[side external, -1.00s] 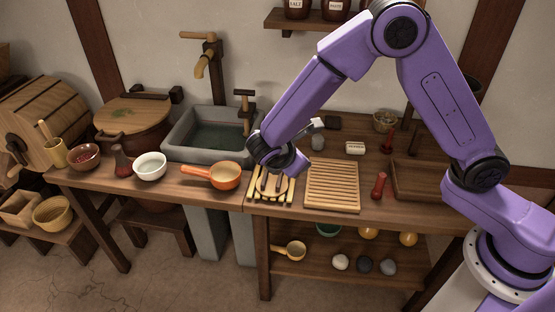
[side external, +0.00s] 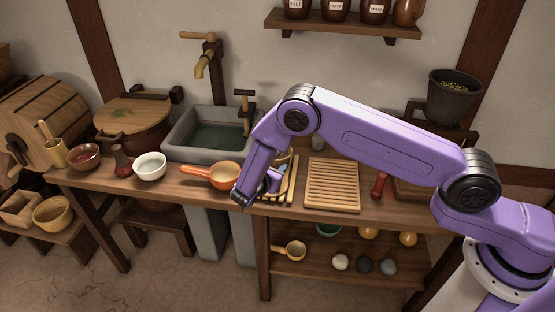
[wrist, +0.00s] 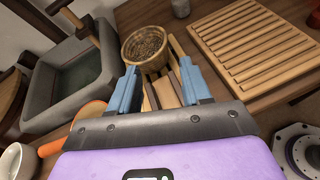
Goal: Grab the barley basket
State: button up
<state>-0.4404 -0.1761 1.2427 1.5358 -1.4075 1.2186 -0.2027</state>
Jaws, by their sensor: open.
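A round tan basket (wrist: 146,48) of brownish grain, which looks like the barley basket, stands just beyond my fingertips in the wrist view. It is upright, at the far end of a slatted wooden rack. In the side external view only a sliver of it (side external: 284,157) shows behind my arm. My gripper (wrist: 160,78) is open and empty, its two blue fingers spread and pointing toward the basket, apart from it. In the side external view my gripper (side external: 273,181) is low over the front of the small slatted rack (side external: 287,192).
An orange pan (side external: 224,175) is close to the left of my gripper, with a stone sink (side external: 185,147) behind it. A larger slatted board (side external: 332,185) lies to the right. A red pestle-like tool (side external: 378,185) stands beyond it.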

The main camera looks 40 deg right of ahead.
send_near(290, 153)
jog(key=shift+w+d, duration=0.25)
jog(key=shift+w, duration=0.1)
jog(key=shift+x, duration=2.55)
jog(key=shift+s+f, duration=0.1)
jog(key=shift+f, duration=0.1)
jog(key=shift+c, duration=0.3)
grip_shut()
